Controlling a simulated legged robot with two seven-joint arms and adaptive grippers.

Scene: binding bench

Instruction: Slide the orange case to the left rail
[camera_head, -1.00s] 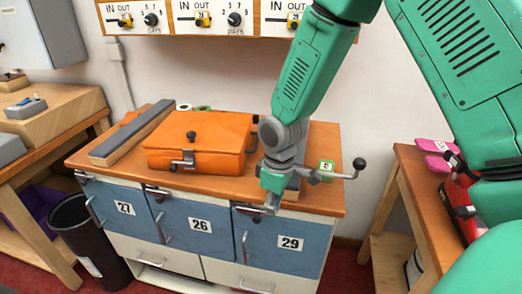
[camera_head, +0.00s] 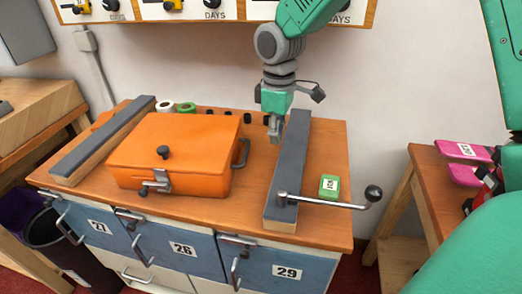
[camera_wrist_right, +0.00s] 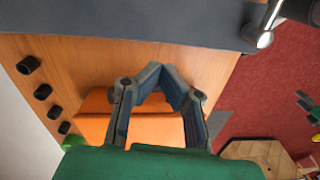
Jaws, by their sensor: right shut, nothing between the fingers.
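The orange case (camera_head: 190,138) lies flat on the bench top, lid shut, with a black knob and a front latch. The left rail (camera_head: 112,132), dark-topped wood, runs along its left, with a strip of bench showing between them. My right gripper (camera_head: 275,133) points down, shut and empty, between the case's right side and the right rail (camera_head: 292,165), towards the back. In the right wrist view the fingers (camera_wrist_right: 162,72) meet at the tips in front of the orange case (camera_wrist_right: 95,128). Whether they touch the case is unclear. My left gripper is not in view.
A lever with a ball knob (camera_head: 373,193) sticks out from the right rail over a small green box (camera_head: 329,185). Tape rolls (camera_head: 186,107) and several black pegs line the back edge. A side table (camera_head: 425,165) stands at the right.

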